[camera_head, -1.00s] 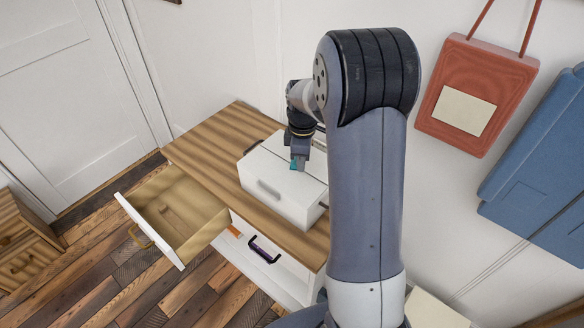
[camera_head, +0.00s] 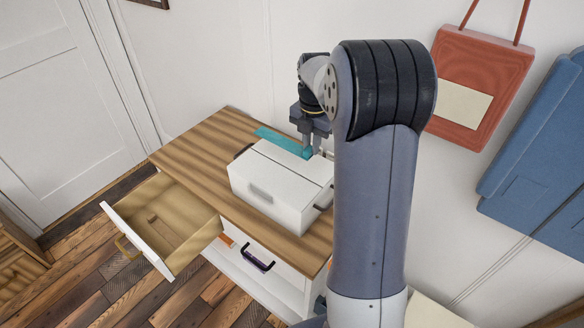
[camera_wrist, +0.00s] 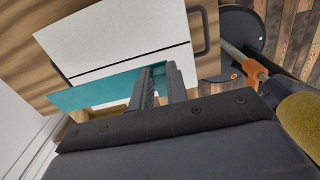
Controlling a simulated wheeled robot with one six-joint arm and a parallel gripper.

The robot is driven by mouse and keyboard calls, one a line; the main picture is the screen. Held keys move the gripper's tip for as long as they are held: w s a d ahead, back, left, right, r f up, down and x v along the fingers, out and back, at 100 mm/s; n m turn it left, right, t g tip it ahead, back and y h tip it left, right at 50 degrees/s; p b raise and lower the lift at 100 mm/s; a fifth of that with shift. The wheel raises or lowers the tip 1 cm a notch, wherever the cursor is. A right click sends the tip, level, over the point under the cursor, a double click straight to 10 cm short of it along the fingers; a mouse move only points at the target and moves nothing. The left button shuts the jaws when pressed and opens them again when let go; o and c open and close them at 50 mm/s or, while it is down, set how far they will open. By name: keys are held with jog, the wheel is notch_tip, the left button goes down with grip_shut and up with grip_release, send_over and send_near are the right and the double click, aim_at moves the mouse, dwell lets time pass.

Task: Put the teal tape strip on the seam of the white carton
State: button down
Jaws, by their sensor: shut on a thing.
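The white carton (camera_head: 268,197) stands on the wooden top of a cabinet, with a thin dark seam along its top. It also fills the upper part of the wrist view (camera_wrist: 110,35), where the seam shows as a line. My gripper (camera_head: 313,150) is shut on the teal tape strip (camera_head: 283,142) near one end, at the carton's back edge. The strip reaches left from the fingers. In the wrist view the strip (camera_wrist: 98,91) lies beside the carton's edge, roughly parallel to the seam and off it. Whether it touches the carton cannot be told.
The cabinet's wooden top (camera_head: 205,140) is clear left of the carton. An open drawer (camera_head: 165,225) sticks out at the left front. The carton has dark handles at its ends. A red bag (camera_head: 485,70) and a blue item (camera_head: 540,165) hang on the right wall.

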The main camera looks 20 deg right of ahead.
aim_at(309, 177)
notch_tip(309, 177, down, 9)
jog(key=shift+f+p, duration=0.1)
jog(key=shift+p, duration=0.5)
jog(key=shift+f, duration=0.15)
jog(key=c, duration=1.4)
grip_release()
notch_tip(309, 177, up, 12)
jog(key=shift+r+b, duration=0.25)
jog(key=shift+b, duration=0.3)
